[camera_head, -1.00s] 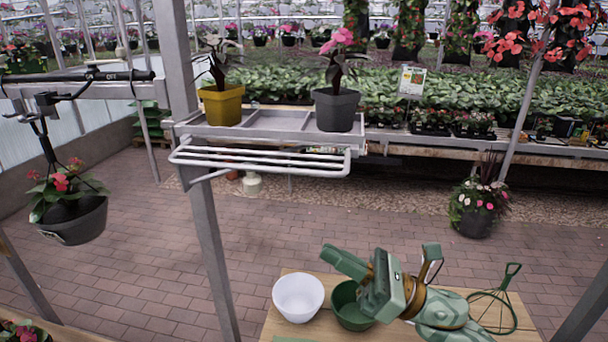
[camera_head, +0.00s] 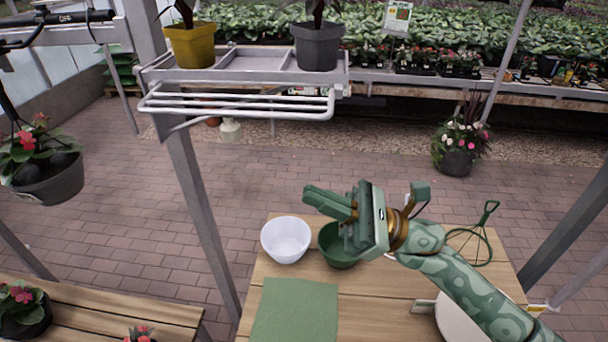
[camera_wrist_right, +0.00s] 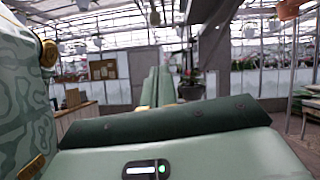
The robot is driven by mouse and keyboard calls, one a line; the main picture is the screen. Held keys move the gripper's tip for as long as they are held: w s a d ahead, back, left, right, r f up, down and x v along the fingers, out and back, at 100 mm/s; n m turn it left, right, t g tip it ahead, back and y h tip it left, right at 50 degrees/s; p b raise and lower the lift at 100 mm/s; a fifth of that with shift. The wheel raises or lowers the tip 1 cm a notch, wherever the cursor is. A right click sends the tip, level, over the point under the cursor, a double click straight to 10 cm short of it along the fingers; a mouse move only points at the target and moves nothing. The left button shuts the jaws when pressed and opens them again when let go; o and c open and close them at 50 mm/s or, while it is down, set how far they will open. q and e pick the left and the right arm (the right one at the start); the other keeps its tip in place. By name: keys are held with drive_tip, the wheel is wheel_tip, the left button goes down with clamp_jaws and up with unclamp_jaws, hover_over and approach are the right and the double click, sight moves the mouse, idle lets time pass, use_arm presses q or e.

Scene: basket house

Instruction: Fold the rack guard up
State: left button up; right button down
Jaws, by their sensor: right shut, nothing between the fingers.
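The rack guard (camera_head: 240,103) is a white frame of several parallel bars. It hangs out from the front of the grey metal rack (camera_head: 262,62), about level and a little below the rack's tray. My right gripper (camera_head: 313,195) is shut and empty. It is above the table, in front of and well below the guard in the head view, and apart from it. In the right wrist view its fingers (camera_wrist_right: 157,88) point away from the camera; the guard cannot be made out there. My left gripper is not in view.
A yellow pot (camera_head: 190,46) and a dark grey pot (camera_head: 318,46) stand on the rack. A white bowl (camera_head: 286,240) and a green bowl (camera_head: 333,254) sit on the wooden table (camera_head: 365,310) below my right gripper. A metal post (camera_head: 190,180) rises at left. A hanging pot (camera_head: 48,182) is further left.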

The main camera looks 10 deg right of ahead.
sight(236, 112)
drive_tip(key=w+a+r+p, duration=0.1)
drive_tip(key=a+r+p, duration=0.6)
drive_tip(key=a+r, duration=0.1)
drive_tip(key=shift+w, duration=0.3)
drive_tip(key=shift+a, duration=0.1)
